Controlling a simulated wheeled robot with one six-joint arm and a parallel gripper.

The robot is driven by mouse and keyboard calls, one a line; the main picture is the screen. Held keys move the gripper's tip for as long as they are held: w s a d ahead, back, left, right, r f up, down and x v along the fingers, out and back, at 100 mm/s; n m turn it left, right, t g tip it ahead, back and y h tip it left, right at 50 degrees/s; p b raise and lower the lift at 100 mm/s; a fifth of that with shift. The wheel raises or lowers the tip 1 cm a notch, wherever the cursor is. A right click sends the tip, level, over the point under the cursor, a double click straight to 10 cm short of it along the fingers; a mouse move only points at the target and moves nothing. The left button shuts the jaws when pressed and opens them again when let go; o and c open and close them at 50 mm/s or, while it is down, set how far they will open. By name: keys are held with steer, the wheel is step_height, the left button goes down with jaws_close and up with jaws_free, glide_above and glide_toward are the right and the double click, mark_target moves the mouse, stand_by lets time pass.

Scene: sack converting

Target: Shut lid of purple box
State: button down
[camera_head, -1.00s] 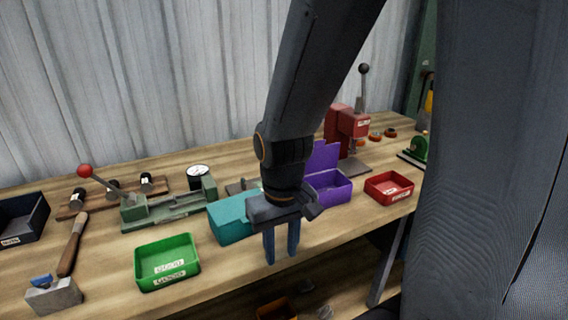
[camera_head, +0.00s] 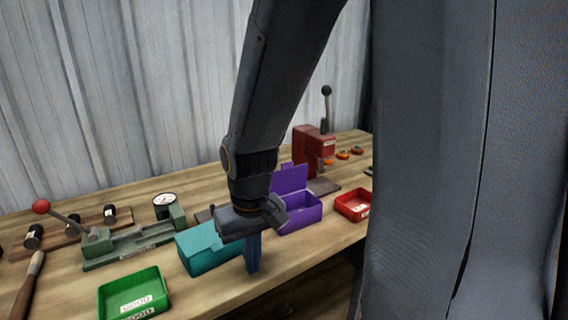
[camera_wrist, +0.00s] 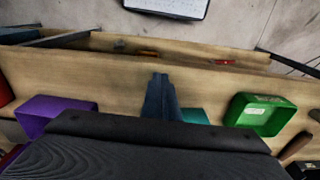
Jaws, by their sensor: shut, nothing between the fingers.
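The purple box (camera_head: 299,217) stands on the bench right of my gripper in the head view, with its lid (camera_head: 289,178) raised upright at the back. It also shows at the left of the wrist view (camera_wrist: 38,110). My gripper (camera_head: 252,268) points down with its fingers together and empty, in front of the teal box and left of the purple box. The gripper's fingers also show in the wrist view (camera_wrist: 160,80). My gripper appears apart from the purple box and partly hides the area beside it.
A closed-looking teal box (camera_head: 205,251) is just left of my gripper. A green tray (camera_head: 134,297) is further left and a red tray (camera_head: 354,206) is right of the purple box. A red press (camera_head: 312,150) stands behind. A green lever tool (camera_head: 135,243) lies at the left.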

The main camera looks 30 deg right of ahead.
steer(key=w+d+r+t, duration=0.4)
steer(key=w+d+r, duration=1.6)
steer(key=d+r, duration=0.15)
steer(key=p, duration=0.4)
glide_above(287, 175)
steer(key=shift+f, duration=4.4)
steer(key=shift+w, duration=0.35)
steer(key=shift+s+d+f+b, duration=0.1)
steer(key=shift+f+b, duration=0.05)
steer(key=shift+b, duration=0.4)
